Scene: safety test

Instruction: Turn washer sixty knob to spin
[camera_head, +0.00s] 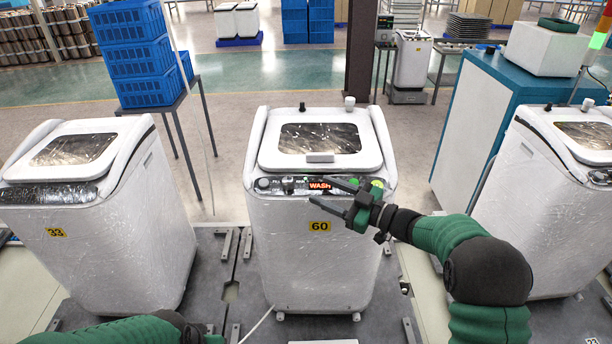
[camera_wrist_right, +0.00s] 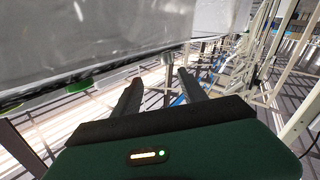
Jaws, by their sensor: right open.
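Washer sixty (camera_head: 300,255) is the white, film-wrapped machine in the middle, with a yellow 60 label (camera_head: 320,226). Its dark front panel has a display (camera_head: 320,185) reading WASH in red. My right gripper (camera_head: 326,192) is open in front of the panel, fingers pointing left, just right of the knob. In the right wrist view the open fingers (camera_wrist_right: 160,92) have a small grey peg-like part (camera_wrist_right: 168,76) beyond them, perhaps the knob. My left arm shows at the bottom left; its fingers are out of view.
Washer 33 (camera_head: 110,225) stands to the left and another washer (camera_head: 545,215) to the right. Green buttons (camera_head: 377,183) sit at the panel's right end, close to my right gripper. Blue crates (camera_head: 135,55) stand on a table behind.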

